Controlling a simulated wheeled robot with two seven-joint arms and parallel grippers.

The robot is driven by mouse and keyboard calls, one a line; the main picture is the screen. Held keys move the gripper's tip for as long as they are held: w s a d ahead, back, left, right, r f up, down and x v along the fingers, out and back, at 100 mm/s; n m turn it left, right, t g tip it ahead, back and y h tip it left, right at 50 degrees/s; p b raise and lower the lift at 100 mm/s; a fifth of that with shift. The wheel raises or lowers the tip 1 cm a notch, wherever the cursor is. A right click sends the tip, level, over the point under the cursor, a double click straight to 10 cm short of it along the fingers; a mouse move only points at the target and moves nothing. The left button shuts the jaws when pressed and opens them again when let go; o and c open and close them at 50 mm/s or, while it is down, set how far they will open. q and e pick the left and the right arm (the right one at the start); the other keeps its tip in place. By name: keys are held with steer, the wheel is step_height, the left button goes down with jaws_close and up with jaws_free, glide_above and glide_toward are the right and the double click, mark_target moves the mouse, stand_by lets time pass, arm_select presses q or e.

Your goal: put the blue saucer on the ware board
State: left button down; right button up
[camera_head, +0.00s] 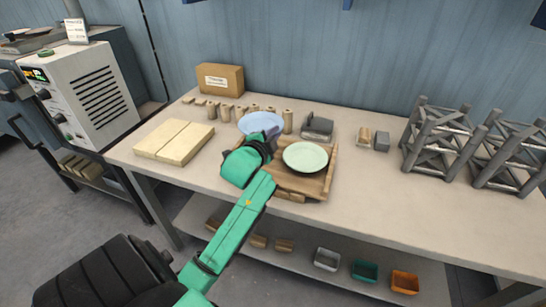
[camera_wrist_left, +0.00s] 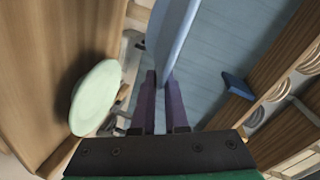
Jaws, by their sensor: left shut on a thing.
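The blue saucer (camera_head: 258,121) is in my left gripper (camera_head: 272,133), above the back middle of the bench. In the left wrist view the blue saucer (camera_wrist_left: 172,38) shows nearly edge-on between the purple fingers of the left gripper (camera_wrist_left: 160,80), which are shut on its rim. A flat pale wooden board (camera_head: 175,140), split by a seam, lies bare on the bench left of the gripper; it looks like the ware board, though I cannot be sure. My right gripper is not in view.
A pale green saucer (camera_head: 305,156) lies on a brown wooden tray (camera_head: 323,187) just right of my left gripper. Several small wooden cylinders (camera_head: 228,110) and a cardboard box (camera_head: 220,78) stand behind. Metal lattice racks (camera_head: 436,140) stand at right. The front right bench is clear.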

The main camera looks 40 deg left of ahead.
mark_target(273, 164)
arm_select(q)
step_height(273, 164, down, 9)
steer(key=shift+a+r, duration=0.1)
steer(key=shift+a, duration=0.05)
steer(key=shift+s+f+b, duration=0.1)
steer(key=shift+f+b, duration=0.1)
steer(key=shift+b, duration=0.1)
steer(key=c, duration=1.2)
jaws_free()
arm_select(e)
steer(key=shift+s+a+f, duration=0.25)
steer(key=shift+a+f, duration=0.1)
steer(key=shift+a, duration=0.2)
arm_select(q)
steer(key=shift+r, duration=0.25)
steer(key=v, duration=1.2)
steer(key=shift+b, duration=0.35)
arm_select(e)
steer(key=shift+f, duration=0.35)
